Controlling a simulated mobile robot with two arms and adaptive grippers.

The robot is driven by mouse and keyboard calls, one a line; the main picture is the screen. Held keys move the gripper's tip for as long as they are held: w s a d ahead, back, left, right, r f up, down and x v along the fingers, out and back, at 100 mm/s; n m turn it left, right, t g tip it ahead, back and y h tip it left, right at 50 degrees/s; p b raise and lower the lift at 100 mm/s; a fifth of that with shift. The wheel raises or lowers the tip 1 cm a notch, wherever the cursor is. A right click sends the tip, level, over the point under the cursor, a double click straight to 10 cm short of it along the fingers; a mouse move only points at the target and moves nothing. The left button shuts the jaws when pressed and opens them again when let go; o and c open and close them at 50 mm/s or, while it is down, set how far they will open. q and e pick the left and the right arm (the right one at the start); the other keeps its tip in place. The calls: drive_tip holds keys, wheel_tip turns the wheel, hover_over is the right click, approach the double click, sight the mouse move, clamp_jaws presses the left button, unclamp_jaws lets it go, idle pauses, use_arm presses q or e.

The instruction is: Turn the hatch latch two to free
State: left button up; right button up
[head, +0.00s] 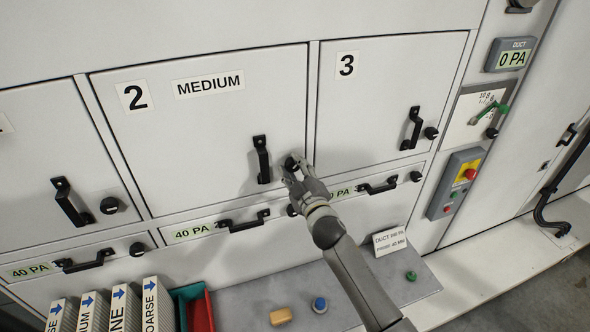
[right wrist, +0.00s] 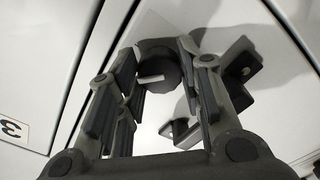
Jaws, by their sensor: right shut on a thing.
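Hatch 2 (head: 215,110) is a closed white door marked "2" and "MEDIUM". Its latch (head: 290,162) is a small round black knob at the door's right edge, partly hidden by my gripper. My right gripper (head: 294,171) reaches up to it from below and is shut on it. In the right wrist view the dark knob (right wrist: 157,66) with a pale mark line sits between the fingertips (right wrist: 155,77). The black handle (head: 262,160) of hatch 2 stands just left of the knob, apart from the gripper. My left gripper is not in view.
Hatch 3 (head: 385,80) has its own handle (head: 412,129) and knob (head: 430,133). Below are drawers with 40 PA labels (head: 193,231). A control box (head: 454,184) is at right.

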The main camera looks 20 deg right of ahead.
drive_tip(key=n, duration=0.4)
drive_tip(key=shift+n, duration=2.3)
drive_tip(key=o, duration=1)
drive_tip(key=shift+o, duration=0.2)
drive_tip(key=s, duration=1.2)
drive_tip(key=shift+d, duration=0.15)
